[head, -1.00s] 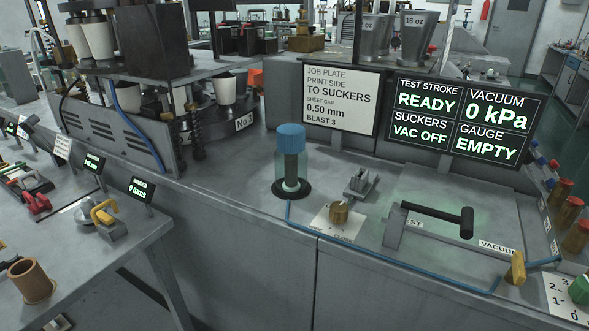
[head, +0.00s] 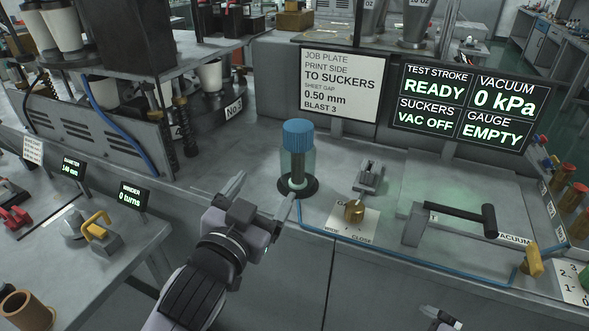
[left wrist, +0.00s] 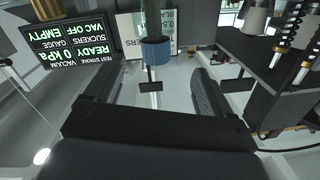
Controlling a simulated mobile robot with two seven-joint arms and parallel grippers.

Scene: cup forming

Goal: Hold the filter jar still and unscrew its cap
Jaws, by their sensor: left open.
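The filter jar (head: 311,165) is a clear bluish cylinder with a dark core, upright on a black round base on the grey bench. Its ribbed blue cap (head: 298,132) sits on top. My left gripper (head: 262,194) is open and empty, to the front left of the jar and below cap height, with its fingers pointing toward the jar. In the left wrist view, which is upside down, the blue cap (left wrist: 155,51) appears beyond and between the open fingers. A small dark part at the bottom edge of the head view looks like the tip of my right gripper (head: 440,318); its jaws are unclear.
A blue hose runs from the jar's base along the bench front to a yellow valve (head: 532,262). A brass knob (head: 354,211) and a black-handled lever (head: 462,219) stand to the right. A job plate (head: 341,84) and status screen (head: 468,105) stand behind.

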